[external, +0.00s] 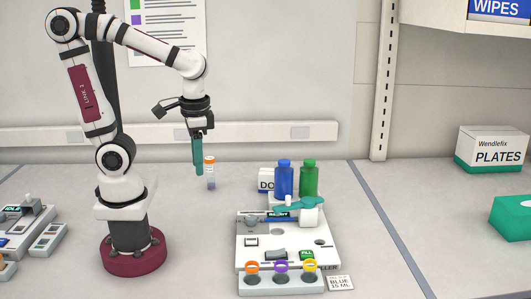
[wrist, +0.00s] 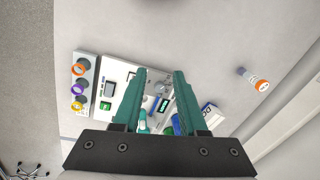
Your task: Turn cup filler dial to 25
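The cup filler (external: 247,237) is a white machine on the bench with a small display, a green FILL button (external: 306,255) and a blue and a green bottle at its back. A grey round knob (external: 251,219), which looks like the dial, sits at its left rear; its setting is too small to read. The filler also shows behind the fingers in the wrist view (wrist: 117,72). My gripper (external: 198,172) hangs above the bench, left of and apart from the filler, fingers pointing down. In the wrist view my gripper (wrist: 162,70) has its teal fingers apart with nothing held.
Another device (external: 15,235) is at far left. The bench right of the filler is clear.

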